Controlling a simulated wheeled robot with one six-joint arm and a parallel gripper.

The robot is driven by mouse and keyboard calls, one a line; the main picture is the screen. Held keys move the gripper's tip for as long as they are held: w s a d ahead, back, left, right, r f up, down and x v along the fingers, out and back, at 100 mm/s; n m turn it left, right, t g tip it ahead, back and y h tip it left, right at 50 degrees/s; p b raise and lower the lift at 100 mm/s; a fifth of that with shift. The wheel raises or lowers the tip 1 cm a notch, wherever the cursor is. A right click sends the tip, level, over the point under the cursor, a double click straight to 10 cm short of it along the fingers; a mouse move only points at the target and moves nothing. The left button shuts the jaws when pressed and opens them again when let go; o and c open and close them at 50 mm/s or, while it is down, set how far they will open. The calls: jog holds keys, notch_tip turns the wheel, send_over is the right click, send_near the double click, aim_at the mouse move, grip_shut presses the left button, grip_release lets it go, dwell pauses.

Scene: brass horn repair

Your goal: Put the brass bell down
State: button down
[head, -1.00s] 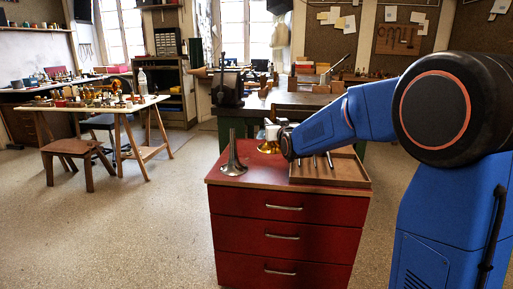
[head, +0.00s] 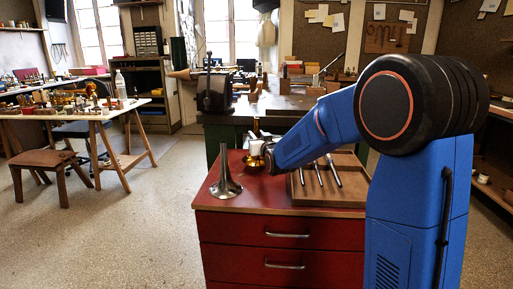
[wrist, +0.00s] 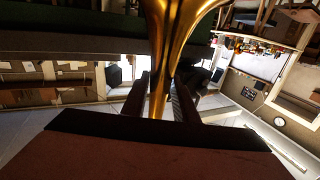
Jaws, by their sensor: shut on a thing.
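The brass bell (head: 256,162) is in my gripper (head: 257,147), over the back left part of the red cabinet's top (head: 262,186). Its golden flare points down and its thin stem rises above the gripper. I cannot tell whether the flare touches the top or hangs just above it. In the wrist view the bell (wrist: 166,40) runs between the two dark fingers of my gripper (wrist: 165,95), which are shut on its narrow part. My arm hides some of the cabinet behind and to the right of the bell.
A grey metal cone with a flared foot (head: 226,184) stands left of the bell on the cabinet. A wooden tray (head: 345,197) with several tools lies to the right. The front middle of the top is bare. A workbench (head: 280,103) stands behind.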

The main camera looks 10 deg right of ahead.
jog(key=shift+f, duration=2)
jog(key=shift+f, duration=0.1)
jog(key=c, duration=1.4)
grip_release()
jog(key=s+d+f+g, duration=0.2)
jog(key=s+g, duration=0.2)
jog(key=s, duration=1.5)
jog(key=s+d+f+g+h, duration=0.1)
jog(key=s+d+f+g, duration=0.1)
jog(key=s, duration=1.6)
jog(key=s+d+f+g, duration=0.3)
jog(key=s+g, duration=0.4)
jog(key=s, duration=1.2)
jog(key=shift+s+f+m+h, duration=0.3)
jog(key=shift+s+f+m, duration=0.1)
jog(key=shift+f, duration=0.25)
